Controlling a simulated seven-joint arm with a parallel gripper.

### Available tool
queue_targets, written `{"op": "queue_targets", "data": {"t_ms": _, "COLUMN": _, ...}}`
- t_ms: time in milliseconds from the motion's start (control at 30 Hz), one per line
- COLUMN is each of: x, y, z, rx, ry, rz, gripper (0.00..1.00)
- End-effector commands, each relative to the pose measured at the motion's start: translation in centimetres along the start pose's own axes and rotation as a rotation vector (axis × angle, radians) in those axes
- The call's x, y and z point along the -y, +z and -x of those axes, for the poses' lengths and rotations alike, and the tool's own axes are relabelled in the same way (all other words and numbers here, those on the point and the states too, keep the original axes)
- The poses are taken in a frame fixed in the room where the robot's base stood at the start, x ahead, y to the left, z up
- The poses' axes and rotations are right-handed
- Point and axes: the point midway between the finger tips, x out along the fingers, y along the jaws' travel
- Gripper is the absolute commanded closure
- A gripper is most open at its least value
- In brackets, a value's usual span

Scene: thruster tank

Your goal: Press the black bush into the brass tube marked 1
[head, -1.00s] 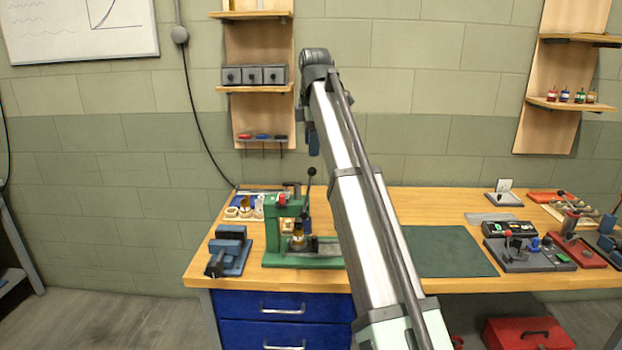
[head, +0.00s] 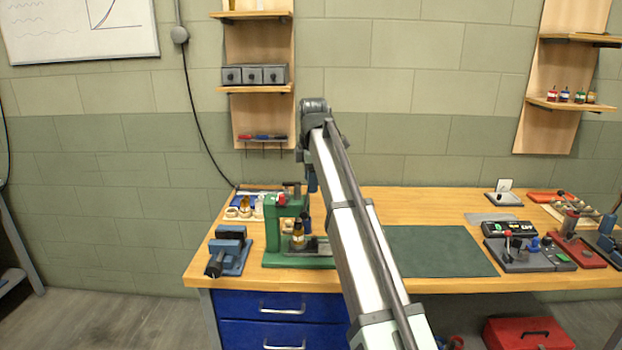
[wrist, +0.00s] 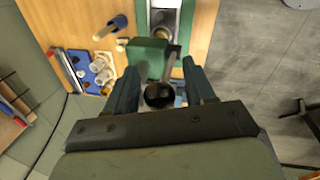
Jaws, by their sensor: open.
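The green press (head: 287,215) stands at the left of the bench, with a brass tube (head: 298,233) upright under its ram. I cannot read a mark on the tube, and I cannot make out the black bush. In the wrist view, my gripper (wrist: 160,66) is open above the press (wrist: 147,60). The round black knob (wrist: 158,95) of the press lever shows between its fingers, with a gap on both sides. In the head view, my arm hides the knob and most of the gripper.
A blue vise (head: 229,250) stands left of the press. Behind it, several pale rings and cups (head: 240,211) sit by a blue tray (wrist: 78,66). A dark green mat (head: 440,250) lies clear to the right. Devices (head: 525,250) crowd the far right.

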Motion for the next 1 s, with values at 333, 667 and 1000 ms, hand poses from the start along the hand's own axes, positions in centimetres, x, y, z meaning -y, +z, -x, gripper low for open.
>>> {"op": "queue_targets", "data": {"t_ms": 333, "x": 0.01, "y": 0.0, "z": 0.02, "rx": 0.0, "ry": 0.0, "rz": 0.0, "gripper": 0.61}}
{"op": "queue_targets", "data": {"t_ms": 667, "x": 0.0, "y": -0.01, "z": 0.03, "rx": 0.0, "ry": 0.0, "rz": 0.0, "gripper": 0.93}}
{"op": "queue_targets", "data": {"t_ms": 1000, "x": 0.0, "y": -0.01, "z": 0.04, "rx": 0.0, "ry": 0.0, "rz": 0.0, "gripper": 1.0}}
